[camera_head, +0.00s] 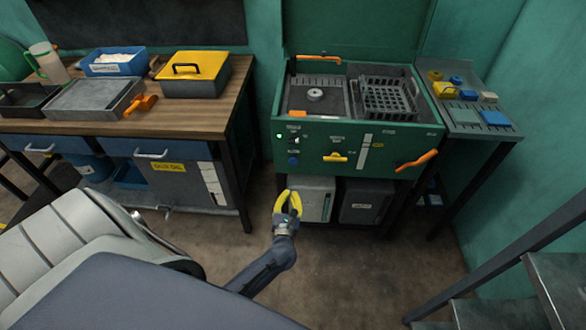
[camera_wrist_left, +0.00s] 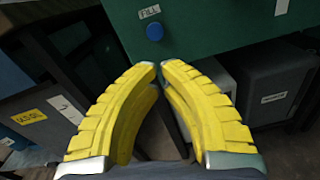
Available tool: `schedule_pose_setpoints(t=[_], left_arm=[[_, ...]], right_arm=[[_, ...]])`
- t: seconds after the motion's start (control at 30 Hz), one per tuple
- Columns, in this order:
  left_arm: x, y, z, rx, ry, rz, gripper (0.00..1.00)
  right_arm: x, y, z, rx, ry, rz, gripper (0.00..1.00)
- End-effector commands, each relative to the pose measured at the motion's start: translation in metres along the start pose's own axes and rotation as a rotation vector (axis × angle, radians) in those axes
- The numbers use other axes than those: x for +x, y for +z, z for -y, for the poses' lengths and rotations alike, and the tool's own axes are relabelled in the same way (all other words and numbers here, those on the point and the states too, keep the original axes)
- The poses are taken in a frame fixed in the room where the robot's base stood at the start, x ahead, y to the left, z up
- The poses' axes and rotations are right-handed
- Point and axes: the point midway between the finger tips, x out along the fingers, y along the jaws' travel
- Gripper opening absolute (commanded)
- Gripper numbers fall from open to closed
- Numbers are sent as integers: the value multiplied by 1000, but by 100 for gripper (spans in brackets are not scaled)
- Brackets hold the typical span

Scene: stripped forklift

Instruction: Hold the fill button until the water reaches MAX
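The blue fill button (camera_head: 293,160) is on the left of the green washer's front panel (camera_head: 318,165). In the left wrist view the blue button (camera_wrist_left: 155,31) sits under a white FILL label (camera_wrist_left: 149,12). A pale vertical strip (camera_head: 364,155), perhaps the level gauge, is right of the panel's middle; no water level or MAX mark can be read. My left gripper (camera_head: 289,194) has yellow fingers and is below and in front of the button, apart from it. In the left wrist view its fingertips (camera_wrist_left: 160,66) are together with nothing between them. My right gripper is not seen.
A yellow handle (camera_head: 335,158) and an orange lever (camera_head: 416,160) stick out of the panel. Grey boxes (camera_head: 312,195) stand under the washer. A wooden workbench (camera_head: 180,110) is at left, a small side table (camera_head: 480,130) at right. Metal steps (camera_head: 550,285) are at lower right.

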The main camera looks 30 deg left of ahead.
Motion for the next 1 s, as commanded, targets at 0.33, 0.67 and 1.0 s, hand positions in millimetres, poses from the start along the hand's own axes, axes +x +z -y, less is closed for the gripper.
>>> schedule_pose_setpoints(t=[0.33,0.67,1.0], left_arm=[[0,-1,-10,-202,43,-1,0],[-1,-2,-9,-208,42,0,0],[22,0,-10,-207,43,2,0]], right_arm=[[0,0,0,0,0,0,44],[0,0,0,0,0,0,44],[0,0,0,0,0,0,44]])
